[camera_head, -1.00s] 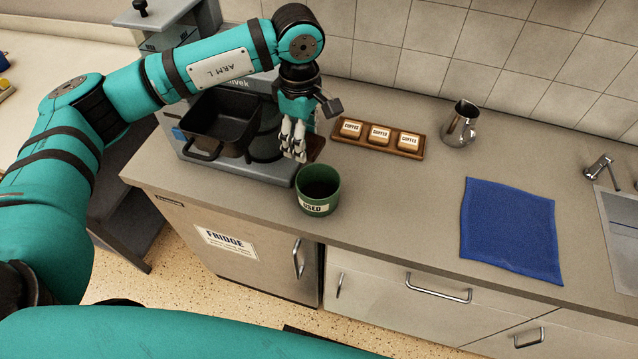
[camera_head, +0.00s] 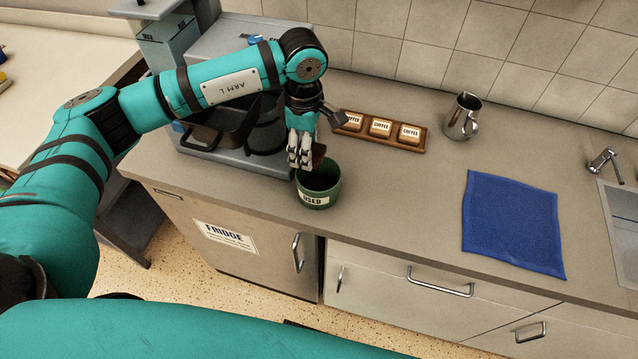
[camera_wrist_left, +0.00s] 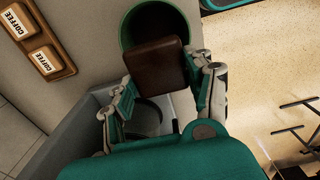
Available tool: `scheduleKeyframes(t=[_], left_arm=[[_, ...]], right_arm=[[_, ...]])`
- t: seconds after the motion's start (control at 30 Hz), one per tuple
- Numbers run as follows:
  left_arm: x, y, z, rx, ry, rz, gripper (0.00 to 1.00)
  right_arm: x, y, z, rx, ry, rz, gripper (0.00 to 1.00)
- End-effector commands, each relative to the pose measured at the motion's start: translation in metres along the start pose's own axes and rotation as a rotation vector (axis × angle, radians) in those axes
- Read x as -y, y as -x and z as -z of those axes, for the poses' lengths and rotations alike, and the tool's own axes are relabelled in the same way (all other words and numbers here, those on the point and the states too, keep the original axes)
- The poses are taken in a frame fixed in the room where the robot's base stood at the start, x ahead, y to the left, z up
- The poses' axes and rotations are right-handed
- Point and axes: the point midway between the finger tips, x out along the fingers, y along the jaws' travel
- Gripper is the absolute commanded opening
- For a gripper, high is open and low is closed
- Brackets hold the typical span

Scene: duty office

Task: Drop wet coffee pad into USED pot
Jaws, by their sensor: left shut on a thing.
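The wet coffee pad is a dark brown square pad (camera_wrist_left: 158,64), seen in the left wrist view between my fingers; in the head view a bit of it (camera_head: 319,153) shows beside the fingertips. My left gripper (camera_head: 302,160) is shut on the pad, and its fingers also show in the left wrist view (camera_wrist_left: 165,90). The green USED pot (camera_head: 318,192) stands upright on the counter. The gripper and pad are at the pot's back left rim, and in the left wrist view the pad overlaps the pot's opening (camera_wrist_left: 140,14). My right gripper is not in view.
A coffee machine (camera_head: 238,143) stands left of the pot. A wooden tray (camera_head: 418,152) with three COFFEE pads is behind it. A metal jug (camera_head: 463,117), a blue cloth (camera_head: 512,223) and a sink (camera_head: 622,225) are to the right.

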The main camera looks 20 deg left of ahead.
Motion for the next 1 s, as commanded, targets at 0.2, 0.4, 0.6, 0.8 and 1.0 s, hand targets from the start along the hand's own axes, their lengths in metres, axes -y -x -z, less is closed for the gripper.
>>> scheduleKeyframes(t=[0.2,0.4,0.6,0.8,1.0], left_arm=[[0.000,0.000,0.000,0.000,0.000,0.000,0.63],[0.000,0.001,0.000,0.000,0.000,0.000,0.81],[0.000,0.001,0.000,0.000,0.000,0.001,0.81],[-0.001,0.019,0.000,0.001,0.001,-0.003,0.81],[-0.001,0.062,0.000,0.001,-0.001,-0.005,0.81]], right_arm=[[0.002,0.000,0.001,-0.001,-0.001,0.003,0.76],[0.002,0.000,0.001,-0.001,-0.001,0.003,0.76],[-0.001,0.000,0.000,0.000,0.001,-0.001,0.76],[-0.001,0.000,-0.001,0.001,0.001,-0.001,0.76],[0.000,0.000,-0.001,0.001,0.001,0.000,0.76]])
